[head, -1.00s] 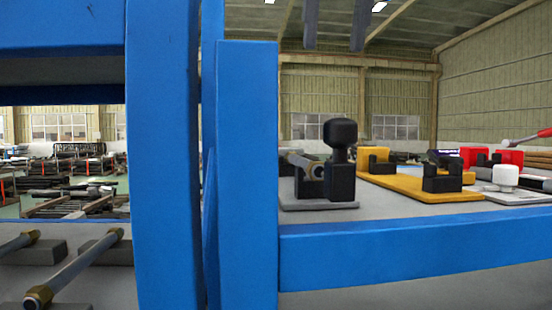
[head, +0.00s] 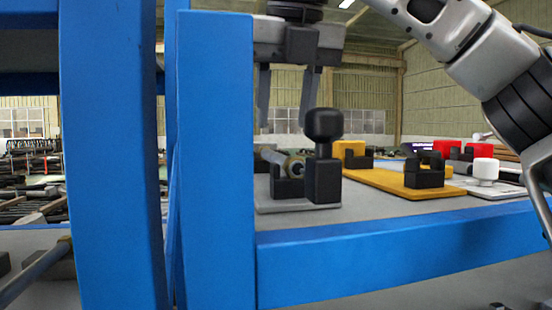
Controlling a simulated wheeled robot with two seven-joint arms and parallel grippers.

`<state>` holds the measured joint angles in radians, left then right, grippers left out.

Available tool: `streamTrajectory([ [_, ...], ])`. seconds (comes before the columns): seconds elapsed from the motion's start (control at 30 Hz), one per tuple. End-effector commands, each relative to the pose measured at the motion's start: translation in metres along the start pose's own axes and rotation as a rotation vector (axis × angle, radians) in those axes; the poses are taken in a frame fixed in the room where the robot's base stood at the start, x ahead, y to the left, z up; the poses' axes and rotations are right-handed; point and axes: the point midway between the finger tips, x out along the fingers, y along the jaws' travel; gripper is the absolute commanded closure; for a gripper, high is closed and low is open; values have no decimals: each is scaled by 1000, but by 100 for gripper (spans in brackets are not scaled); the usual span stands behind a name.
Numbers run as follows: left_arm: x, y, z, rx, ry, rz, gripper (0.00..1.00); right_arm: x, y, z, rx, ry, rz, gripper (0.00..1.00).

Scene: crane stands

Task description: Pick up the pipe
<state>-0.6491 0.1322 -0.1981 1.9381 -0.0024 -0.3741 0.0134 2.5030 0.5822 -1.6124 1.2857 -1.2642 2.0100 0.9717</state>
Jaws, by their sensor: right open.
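A grey pipe (head: 275,157) with a brass-coloured end rests in a black holder (head: 287,187) on the shelf, beside a black block with a rounded knob (head: 323,150). Another grey pipe (head: 35,270) with a brass-coloured end lies on blocks at the lower left, partly hidden by a blue post. My right gripper (head: 287,126) points down with its two fingers apart and empty. In the picture it is just above the pipe in the black holder; its exact depth is hard to tell. My left gripper is not in view.
Blue posts (head: 215,160) stand left of the holder, and a blue beam (head: 400,250) runs along the shelf's front.

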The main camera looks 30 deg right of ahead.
Motion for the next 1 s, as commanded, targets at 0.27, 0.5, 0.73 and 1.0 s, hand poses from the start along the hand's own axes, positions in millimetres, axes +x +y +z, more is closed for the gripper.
streamTrajectory([
  [0.27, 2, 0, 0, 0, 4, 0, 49, 34, 4, 2, -1, 5, 1, 59],
  [0.5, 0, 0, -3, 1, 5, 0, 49, 53, 4, 2, 1, 0, 1, 59],
  [0.73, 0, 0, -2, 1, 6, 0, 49, 54, 4, 2, 1, 0, 1, 68],
  [1.0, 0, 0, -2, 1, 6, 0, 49, 53, 4, 3, 1, -1, 1, 100],
])
